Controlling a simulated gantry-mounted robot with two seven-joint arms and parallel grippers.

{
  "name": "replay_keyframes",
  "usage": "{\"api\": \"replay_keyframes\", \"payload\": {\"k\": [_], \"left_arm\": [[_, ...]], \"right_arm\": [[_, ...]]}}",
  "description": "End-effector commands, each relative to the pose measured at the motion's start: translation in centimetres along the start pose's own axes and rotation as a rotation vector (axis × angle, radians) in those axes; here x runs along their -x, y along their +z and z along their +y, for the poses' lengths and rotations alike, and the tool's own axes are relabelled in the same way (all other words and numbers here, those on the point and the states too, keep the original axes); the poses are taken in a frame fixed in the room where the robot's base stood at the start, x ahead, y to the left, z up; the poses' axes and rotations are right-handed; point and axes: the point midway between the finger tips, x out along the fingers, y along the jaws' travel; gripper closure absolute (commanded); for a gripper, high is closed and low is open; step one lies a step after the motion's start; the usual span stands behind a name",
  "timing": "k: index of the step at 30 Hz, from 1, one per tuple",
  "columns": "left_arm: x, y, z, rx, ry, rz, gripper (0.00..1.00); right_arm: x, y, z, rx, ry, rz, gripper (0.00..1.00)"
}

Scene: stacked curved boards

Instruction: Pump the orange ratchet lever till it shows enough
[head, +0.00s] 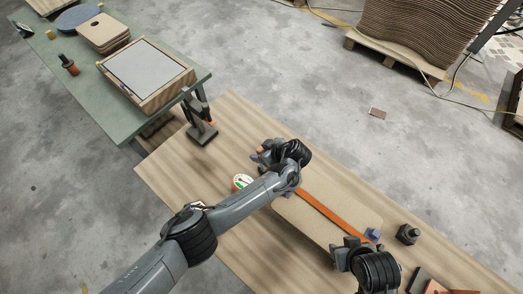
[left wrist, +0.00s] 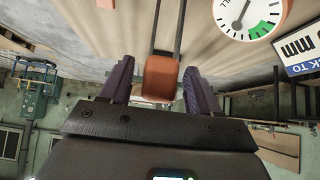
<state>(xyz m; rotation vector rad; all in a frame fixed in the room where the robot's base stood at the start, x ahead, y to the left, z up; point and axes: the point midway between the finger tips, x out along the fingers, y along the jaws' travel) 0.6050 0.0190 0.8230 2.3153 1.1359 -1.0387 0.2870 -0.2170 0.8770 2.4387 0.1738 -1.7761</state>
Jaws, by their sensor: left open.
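The orange lever handle (left wrist: 162,78) sits between the two purple fingers of my left gripper (left wrist: 158,68), with dark bars running up from it. The fingers are spread, with a gap on each side of the handle. In the head view my left gripper (head: 264,154) is over the wooden table by the board's far end, and it mostly hides the lever. A round white gauge (left wrist: 248,18) with a green zone shows close by; its needle appears outside the green. The gauge also shows in the head view (head: 241,182). My right gripper (head: 344,250) is by the board's near end; its fingers are unclear.
An orange strap (head: 332,213) lies along the curved board (head: 300,225). A blue clamp piece (head: 372,234) and a dark block (head: 408,234) are near my right gripper. A dark stand (head: 202,132) is at the table's far edge. A printed plate (left wrist: 300,50) is beside the gauge.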

Motion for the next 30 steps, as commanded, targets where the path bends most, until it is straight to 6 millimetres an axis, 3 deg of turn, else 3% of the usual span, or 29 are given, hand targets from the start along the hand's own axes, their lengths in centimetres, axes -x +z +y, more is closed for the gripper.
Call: {"api": "replay_keyframes", "payload": {"k": [18, 30], "left_arm": [[6.1, -0.2, 0.0, 0.000, 0.000, 0.000, 0.38], [6.5, 0.0, 0.0, 0.000, 0.000, 0.000, 0.38]], "right_arm": [[5.3, -1.6, 0.4, 0.009, 0.007, -0.001, 0.57], [5.5, -1.8, 0.4, 0.007, 0.006, 0.000, 0.57]]}}
